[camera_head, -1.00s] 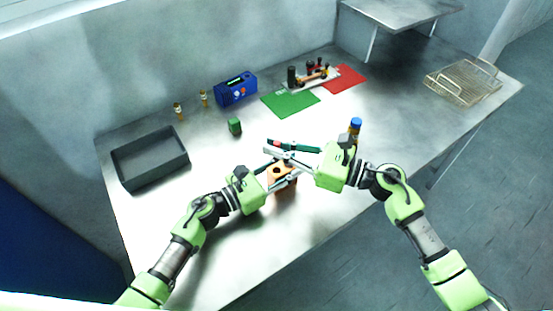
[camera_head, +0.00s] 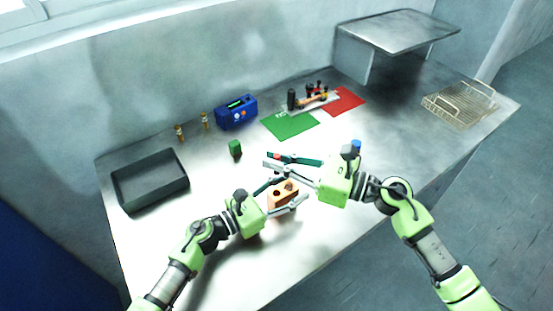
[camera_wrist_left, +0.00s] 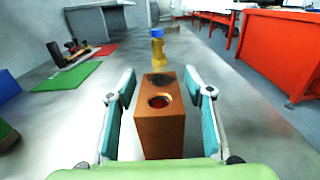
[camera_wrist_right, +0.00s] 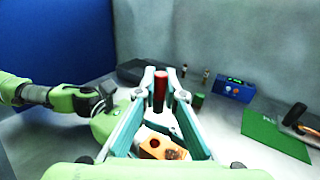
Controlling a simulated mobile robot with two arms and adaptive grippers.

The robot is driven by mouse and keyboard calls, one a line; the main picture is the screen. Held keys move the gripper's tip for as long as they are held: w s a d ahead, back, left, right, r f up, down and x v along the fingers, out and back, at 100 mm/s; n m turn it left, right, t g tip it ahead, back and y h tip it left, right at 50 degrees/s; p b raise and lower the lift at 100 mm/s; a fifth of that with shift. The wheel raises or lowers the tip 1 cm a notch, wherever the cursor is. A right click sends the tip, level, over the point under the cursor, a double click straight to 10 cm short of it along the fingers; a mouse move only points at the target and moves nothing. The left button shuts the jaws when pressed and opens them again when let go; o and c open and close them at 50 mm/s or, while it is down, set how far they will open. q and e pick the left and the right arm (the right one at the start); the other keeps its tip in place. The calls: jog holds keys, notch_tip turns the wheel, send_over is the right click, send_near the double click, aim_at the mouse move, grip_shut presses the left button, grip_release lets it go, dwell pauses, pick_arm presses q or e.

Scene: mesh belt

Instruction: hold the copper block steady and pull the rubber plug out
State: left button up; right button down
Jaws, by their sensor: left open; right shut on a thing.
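The copper block (camera_head: 283,197) stands upright on the table, a round hole in its top; it also shows in the left wrist view (camera_wrist_left: 161,135). A dark patch lies beside the hole. My left gripper (camera_wrist_left: 160,84) is open, its fingers on either side of the block with gaps visible; in the head view it reaches in from the left (camera_head: 287,190). The red rubber plug (camera_wrist_right: 160,90) is between the fingertips of my right gripper (camera_wrist_right: 161,84), which is shut on it. The plug is clear of the block, above and beyond it in the head view (camera_head: 277,156).
A small green block (camera_head: 235,149) and a dark grey bin (camera_head: 150,201) are to the left. A blue device (camera_head: 237,112), green mat (camera_head: 290,125) and red mat (camera_head: 344,101) lie behind. A blue-capped bottle (camera_wrist_left: 157,48) stands beyond the block. A wire rack (camera_head: 460,102) is at right.

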pick_arm(q)
jog(key=v, duration=1.2)
jog(key=shift+w+d, duration=0.1)
jog(key=shift+d, duration=0.05)
